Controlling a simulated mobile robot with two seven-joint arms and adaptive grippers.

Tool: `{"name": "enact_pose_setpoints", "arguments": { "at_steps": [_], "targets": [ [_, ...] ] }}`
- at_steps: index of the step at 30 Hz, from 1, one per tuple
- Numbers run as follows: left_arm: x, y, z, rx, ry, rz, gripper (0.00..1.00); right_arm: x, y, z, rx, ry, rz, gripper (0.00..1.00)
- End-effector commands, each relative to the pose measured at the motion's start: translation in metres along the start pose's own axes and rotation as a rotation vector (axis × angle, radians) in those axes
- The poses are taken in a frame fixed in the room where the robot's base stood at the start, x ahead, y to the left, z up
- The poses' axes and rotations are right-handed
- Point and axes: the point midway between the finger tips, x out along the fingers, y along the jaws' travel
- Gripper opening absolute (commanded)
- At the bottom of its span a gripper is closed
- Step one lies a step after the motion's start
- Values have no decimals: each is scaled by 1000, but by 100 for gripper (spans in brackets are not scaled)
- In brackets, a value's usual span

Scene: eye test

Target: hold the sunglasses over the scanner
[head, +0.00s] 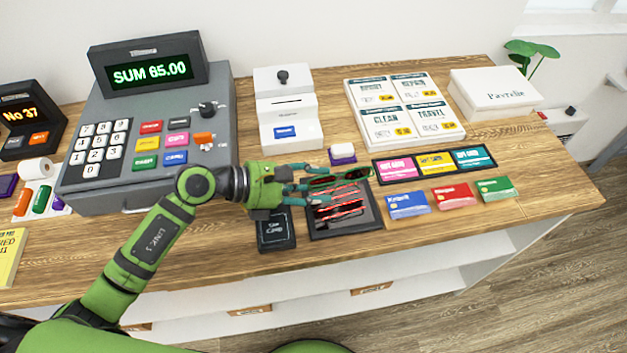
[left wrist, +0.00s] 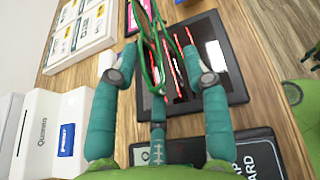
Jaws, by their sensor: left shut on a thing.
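The sunglasses (head: 352,175), with dark lenses and a thin green frame, are held by my left gripper (head: 318,182). In the left wrist view the green frame (left wrist: 152,72) shows between the teal fingers (left wrist: 160,70). The scanner (head: 372,215) is a flat black pad with red light lines, lying on the counter. The sunglasses are above its far part, and red lines show below them. The scanner also shows in the left wrist view (left wrist: 235,75), partly hidden by the fingers and sunglasses. My right gripper is in neither view.
A black card pad (head: 276,232) lies left of the scanner. Blue, red and green cards (head: 408,205) lie to its right, near a tray of coloured cards (head: 435,163). The cash register (head: 150,130) and a white card machine (head: 287,110) stand behind.

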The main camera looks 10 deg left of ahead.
Motion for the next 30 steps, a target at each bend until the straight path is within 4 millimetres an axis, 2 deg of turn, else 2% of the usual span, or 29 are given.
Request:
{"name": "enact_pose_setpoints", "arguments": {
  "at_steps": [1, 4, 16, 30],
  "targets": [
    [3, 0, -6, 0, -1, 1, 25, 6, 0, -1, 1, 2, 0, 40],
    [4, 0, -9, 1, -1, 1, 25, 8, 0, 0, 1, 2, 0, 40],
    [3, 0, -7, 1, -1, 0, 25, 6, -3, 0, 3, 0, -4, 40],
    [-16, -1, 38, 1, 0, 0, 25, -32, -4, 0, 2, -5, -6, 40]
  ]
}}
